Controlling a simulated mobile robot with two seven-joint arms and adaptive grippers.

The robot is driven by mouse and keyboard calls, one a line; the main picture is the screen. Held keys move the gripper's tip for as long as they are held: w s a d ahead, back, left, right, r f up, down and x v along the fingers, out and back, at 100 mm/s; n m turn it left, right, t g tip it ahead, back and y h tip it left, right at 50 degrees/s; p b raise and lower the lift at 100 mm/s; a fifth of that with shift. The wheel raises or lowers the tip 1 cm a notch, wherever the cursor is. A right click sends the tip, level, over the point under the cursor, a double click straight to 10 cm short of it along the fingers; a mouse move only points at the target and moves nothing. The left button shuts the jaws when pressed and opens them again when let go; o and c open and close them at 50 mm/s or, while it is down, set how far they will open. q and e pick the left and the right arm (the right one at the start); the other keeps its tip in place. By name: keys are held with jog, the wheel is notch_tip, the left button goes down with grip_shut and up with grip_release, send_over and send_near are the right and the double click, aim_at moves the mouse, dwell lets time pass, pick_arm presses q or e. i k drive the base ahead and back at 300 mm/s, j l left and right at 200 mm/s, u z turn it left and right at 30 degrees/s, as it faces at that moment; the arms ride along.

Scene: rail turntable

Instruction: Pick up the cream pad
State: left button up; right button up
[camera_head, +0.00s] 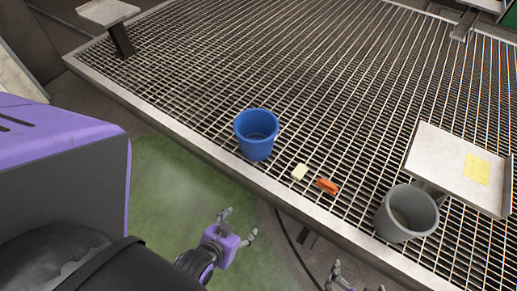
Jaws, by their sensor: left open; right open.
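The cream pad (299,172) is a small pale block lying on the metal grating, between the blue bucket and an orange object. My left gripper (239,225) is open and empty, over the green floor in front of the grating's edge, below and left of the pad in the picture. My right gripper (356,284) is open at the bottom edge of the picture, only its fingertips showing, and it is apart from the pad.
A blue bucket (257,136) stands left of the pad. An orange object (327,186) lies close to its right. A grey bucket (405,214) stands further right, beside a raised plate (446,164) with a yellow patch (477,168). The grating (290,75) behind is mostly clear.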

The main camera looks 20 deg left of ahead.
aim_at(301, 170)
jog(key=i+l+z, duration=0.1)
jog(key=i+l, duration=0.15)
jog(key=i, duration=0.2)
jog(key=i+l, duration=0.25)
jog(key=i, duration=0.2)
jog(key=l+z, duration=0.05)
